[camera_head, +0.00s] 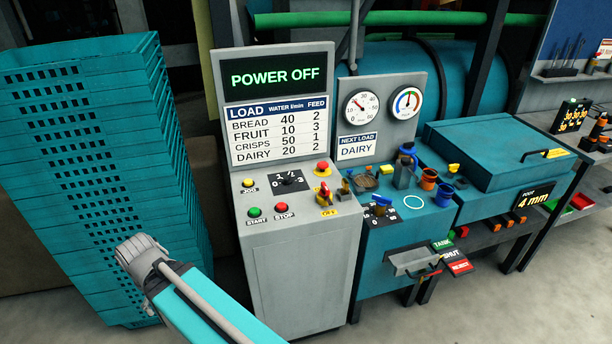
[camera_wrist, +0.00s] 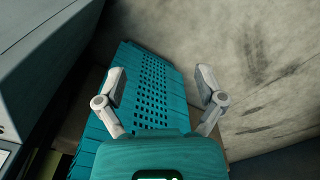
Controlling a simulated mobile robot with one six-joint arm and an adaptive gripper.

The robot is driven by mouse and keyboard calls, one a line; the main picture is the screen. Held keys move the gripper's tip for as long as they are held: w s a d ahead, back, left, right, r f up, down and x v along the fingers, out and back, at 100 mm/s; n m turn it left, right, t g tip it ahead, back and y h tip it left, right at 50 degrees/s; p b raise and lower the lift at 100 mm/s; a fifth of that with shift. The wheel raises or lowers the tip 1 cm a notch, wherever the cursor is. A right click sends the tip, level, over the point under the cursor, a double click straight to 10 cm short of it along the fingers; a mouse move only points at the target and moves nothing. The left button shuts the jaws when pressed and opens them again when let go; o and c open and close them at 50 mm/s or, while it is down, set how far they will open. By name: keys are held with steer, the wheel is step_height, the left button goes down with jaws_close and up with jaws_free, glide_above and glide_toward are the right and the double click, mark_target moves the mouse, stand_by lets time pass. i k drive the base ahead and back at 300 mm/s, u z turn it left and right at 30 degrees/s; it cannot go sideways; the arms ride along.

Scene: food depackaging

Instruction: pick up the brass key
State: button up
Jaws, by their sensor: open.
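I cannot make out the brass key for certain in either view. A small yellowish piece (camera_head: 347,187) lies at the right edge of the grey control console's top, too small to identify. In the head view my teal arm link crosses the lower left, in front of the crates.
The grey console (camera_head: 303,262) has a POWER OFF screen (camera_head: 277,77) and several buttons. To its right is a teal bench (camera_head: 400,222) with cups and small parts, then a lidded teal box (camera_head: 495,150). Tall teal crates (camera_head: 95,160) stand at left. Floor is clear at lower right.

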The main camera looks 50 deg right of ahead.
mark_target(346, 184)
steer(key=z, duration=1.95)
